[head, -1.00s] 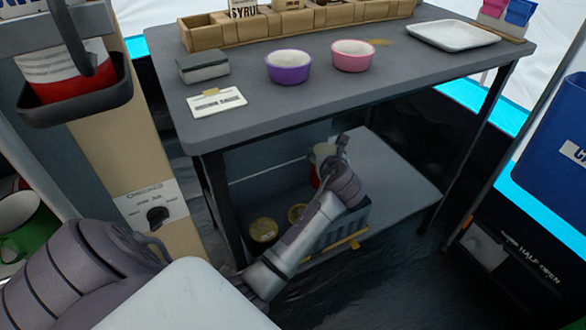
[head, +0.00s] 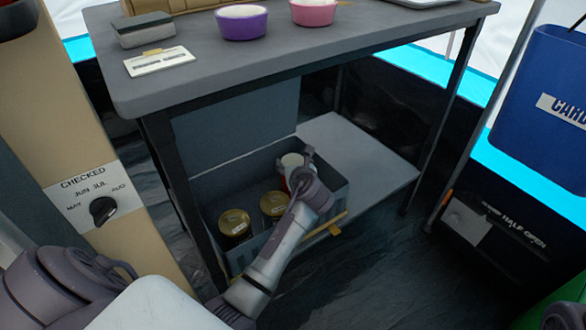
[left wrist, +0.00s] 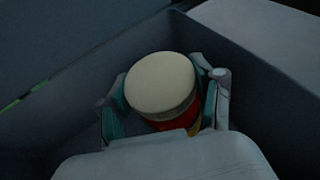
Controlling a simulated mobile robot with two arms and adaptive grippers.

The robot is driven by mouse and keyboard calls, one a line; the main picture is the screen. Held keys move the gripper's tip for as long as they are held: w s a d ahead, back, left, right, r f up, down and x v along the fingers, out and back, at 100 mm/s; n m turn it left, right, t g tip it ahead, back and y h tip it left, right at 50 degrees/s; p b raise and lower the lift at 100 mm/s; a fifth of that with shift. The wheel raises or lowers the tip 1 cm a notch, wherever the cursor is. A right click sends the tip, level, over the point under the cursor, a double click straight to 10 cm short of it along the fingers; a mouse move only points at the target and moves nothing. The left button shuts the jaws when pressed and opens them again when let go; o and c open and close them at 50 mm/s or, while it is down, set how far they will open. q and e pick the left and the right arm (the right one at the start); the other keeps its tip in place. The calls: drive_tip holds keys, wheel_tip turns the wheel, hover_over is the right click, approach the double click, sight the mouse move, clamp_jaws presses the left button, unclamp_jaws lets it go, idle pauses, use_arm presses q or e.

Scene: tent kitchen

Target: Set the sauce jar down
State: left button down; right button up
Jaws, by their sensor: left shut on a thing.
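The sauce jar (head: 291,162) has a pale, cream lid and a red body. In the left wrist view the jar (left wrist: 161,84) is between the fingers of my left gripper (left wrist: 165,106), which is shut on it. In the head view my left gripper (head: 298,168) reaches the jar inside the grey crate (head: 338,195) on the lower shelf, at the crate's right part. The jar looks roughly upright. Its base is hidden, so I cannot tell whether it touches the crate floor. My right gripper is not in view.
Two gold-lidded jars (head: 235,222) stand in the crate's left part. The lower shelf (head: 370,165) is bare right of the crate. The tabletop (head: 250,75) overhangs it, with table legs (head: 185,200) around. A blue bin (head: 545,90) stands at right.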

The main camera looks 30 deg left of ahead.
use_arm(q)
drive_tip(key=shift+r, duration=0.15)
drive_tip(key=shift+c, duration=0.9)
unclamp_jaws()
drive_tip(key=shift+f, duration=0.2)
